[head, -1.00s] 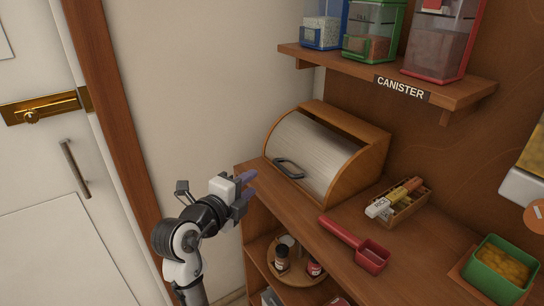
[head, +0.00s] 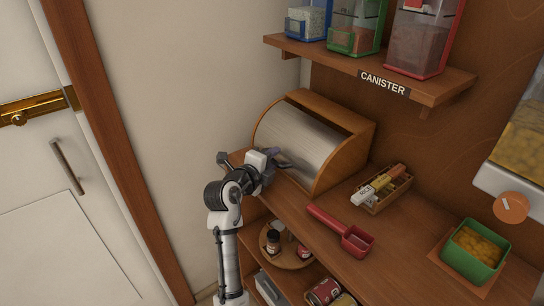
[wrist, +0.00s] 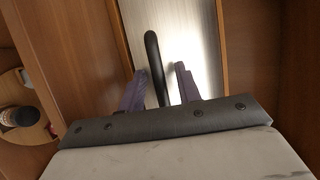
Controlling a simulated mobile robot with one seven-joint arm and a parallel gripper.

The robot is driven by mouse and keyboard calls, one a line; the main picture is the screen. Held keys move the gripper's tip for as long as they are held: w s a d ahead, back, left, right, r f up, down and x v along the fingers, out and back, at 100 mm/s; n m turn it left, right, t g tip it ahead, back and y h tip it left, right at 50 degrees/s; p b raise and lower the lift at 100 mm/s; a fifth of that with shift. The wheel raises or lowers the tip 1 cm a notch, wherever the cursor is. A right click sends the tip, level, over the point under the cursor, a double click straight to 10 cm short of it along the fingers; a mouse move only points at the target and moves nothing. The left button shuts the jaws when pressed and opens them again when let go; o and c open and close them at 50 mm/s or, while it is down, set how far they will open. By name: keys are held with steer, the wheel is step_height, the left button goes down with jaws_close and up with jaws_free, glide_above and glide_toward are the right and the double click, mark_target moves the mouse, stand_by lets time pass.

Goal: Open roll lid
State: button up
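The bread box with a grey roll lid (head: 300,140) and wooden sides stands on the shelf's left end, and the lid is down. Its dark curved handle (wrist: 155,65) sits low on the lid. My gripper (head: 280,158) is at the front of the lid, over the handle, and hides most of it in the head view. In the wrist view my gripper's two purple fingers (wrist: 160,84) are apart, with the handle's near part between them. A gap shows beside the handle, so the fingers are not closed on it. The handle's near end is hidden by my gripper body.
A red scoop (head: 345,232) and a small crate of packets (head: 382,188) lie right of the box. A green container (head: 472,252) stands farther right. The canister shelf (head: 370,68) hangs above. Jars on a round tray (head: 287,254) are below.

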steer(key=shift+w+d, duration=0.1)
steer(key=shift+w, duration=0.05)
steer(key=shift+c, duration=0.3)
jaws_close()
